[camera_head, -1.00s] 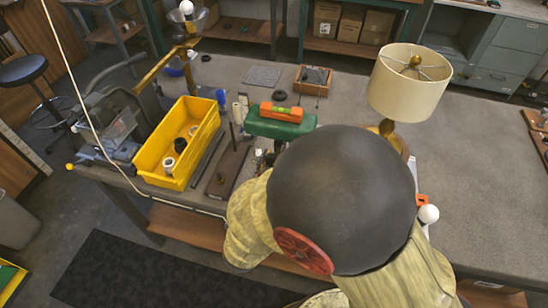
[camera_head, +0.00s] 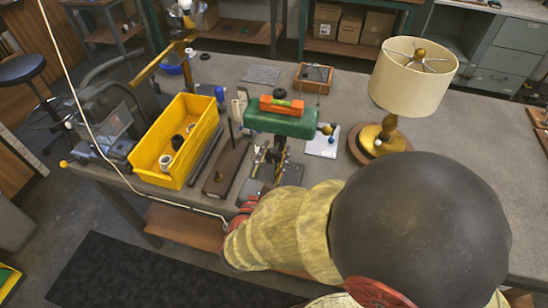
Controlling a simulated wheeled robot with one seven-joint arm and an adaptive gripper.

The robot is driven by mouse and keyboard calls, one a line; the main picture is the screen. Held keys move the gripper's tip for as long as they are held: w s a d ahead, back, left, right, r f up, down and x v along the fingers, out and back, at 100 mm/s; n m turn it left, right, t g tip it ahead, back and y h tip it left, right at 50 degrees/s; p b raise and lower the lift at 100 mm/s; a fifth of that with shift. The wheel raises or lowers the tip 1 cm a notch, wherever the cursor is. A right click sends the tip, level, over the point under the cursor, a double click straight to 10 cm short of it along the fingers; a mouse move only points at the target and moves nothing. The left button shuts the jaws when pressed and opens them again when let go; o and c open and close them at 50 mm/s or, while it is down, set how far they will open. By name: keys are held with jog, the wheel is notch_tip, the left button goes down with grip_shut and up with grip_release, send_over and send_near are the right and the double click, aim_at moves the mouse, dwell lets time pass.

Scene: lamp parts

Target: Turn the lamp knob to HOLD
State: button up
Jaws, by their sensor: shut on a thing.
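The lamp has a cream shade (camera_head: 412,82) and a brass stem and foot (camera_head: 385,135) on a round wooden base (camera_head: 355,150). A small light ball sits low at the front of its foot; I cannot tell whether it is the knob. No HOLD marking is readable. A white card (camera_head: 315,149) lies left of the lamp, with a brass ball and a dark blue ball by it. My arm covers the lower right and front of the bench.
A green block (camera_head: 262,122) carries an orange level (camera_head: 290,108). A yellow bin (camera_head: 210,120) with small parts stands left of a dark wooden board (camera_head: 225,170). Free grey bench (camera_head: 490,140) lies right of the lamp.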

jog(key=m+b, duration=0.2)
jog(key=m, duration=0.1)
jog(key=shift+f, duration=0.2)
jog(key=m+b, duration=0.4)
jog(key=shift+b, duration=0.35)
jog(key=m+b, duration=0.1)
jog(key=m, duration=0.2)
jog(key=shift+r+m, duration=0.15)
jog(key=shift+m, duration=1.35)
jog(key=o, duration=1.2)
